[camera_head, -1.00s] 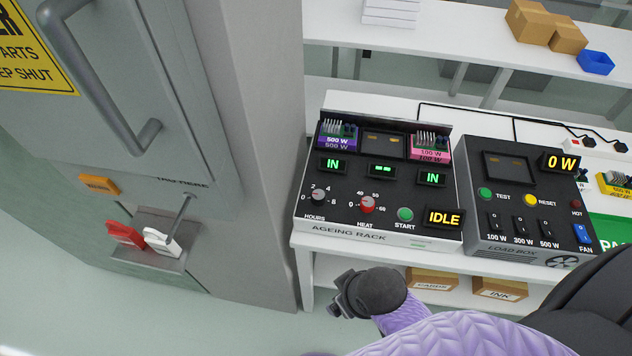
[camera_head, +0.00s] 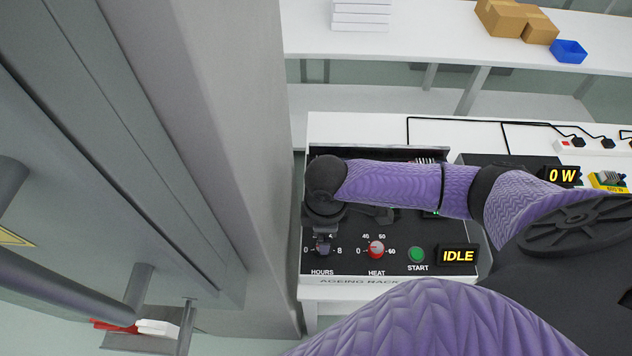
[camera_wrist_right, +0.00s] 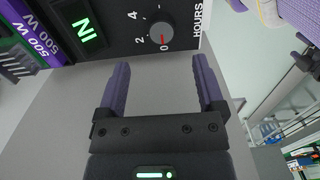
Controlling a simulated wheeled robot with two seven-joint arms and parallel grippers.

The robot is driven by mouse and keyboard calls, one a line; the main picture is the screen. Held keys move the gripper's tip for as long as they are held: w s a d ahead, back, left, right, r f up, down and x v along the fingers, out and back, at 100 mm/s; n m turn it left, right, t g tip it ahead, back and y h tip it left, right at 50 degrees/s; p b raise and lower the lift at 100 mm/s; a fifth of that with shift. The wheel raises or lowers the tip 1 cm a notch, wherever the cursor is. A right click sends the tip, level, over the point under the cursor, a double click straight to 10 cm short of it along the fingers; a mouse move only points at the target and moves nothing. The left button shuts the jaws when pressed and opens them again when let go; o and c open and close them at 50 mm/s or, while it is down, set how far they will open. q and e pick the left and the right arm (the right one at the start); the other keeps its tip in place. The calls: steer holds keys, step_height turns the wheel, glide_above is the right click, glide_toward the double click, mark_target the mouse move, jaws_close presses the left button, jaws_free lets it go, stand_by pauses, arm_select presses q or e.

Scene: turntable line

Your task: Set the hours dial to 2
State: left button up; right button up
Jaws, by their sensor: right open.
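The hours dial (camera_wrist_right: 161,33) is a round grey knob on the black ageing rack (camera_head: 347,262). In the right wrist view its red pointer mark is at 0, with 2 and 4 printed beside it. My right gripper (camera_wrist_right: 160,66) is open and empty. Its two purple fingers point toward the dial, apart from it, one to each side in that view. In the head view my right arm reaches across the rack, and the wrist covers the area just above the dial, partly hiding its scale. My left gripper is not in view.
Right of the hours dial are the red heat dial (camera_head: 376,250), the green start button (camera_head: 416,255) and the IDLE display (camera_head: 457,256). A grey cabinet wall (camera_head: 225,150) stands close on the left. My arm hides the rack's upper part.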

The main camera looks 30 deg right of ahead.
steer(key=f, duration=0.3)
steer(key=shift+s+b, duration=0.35)
steer(key=f, duration=0.2)
steer(key=f+b, duration=0.1)
steer(key=shift+w+a+f, duration=0.1)
steer(key=shift+w+f, duration=0.05)
steer(key=shift+w, duration=0.15)
steer(key=shift+s+f, duration=0.1)
steer(key=shift+f, duration=0.35)
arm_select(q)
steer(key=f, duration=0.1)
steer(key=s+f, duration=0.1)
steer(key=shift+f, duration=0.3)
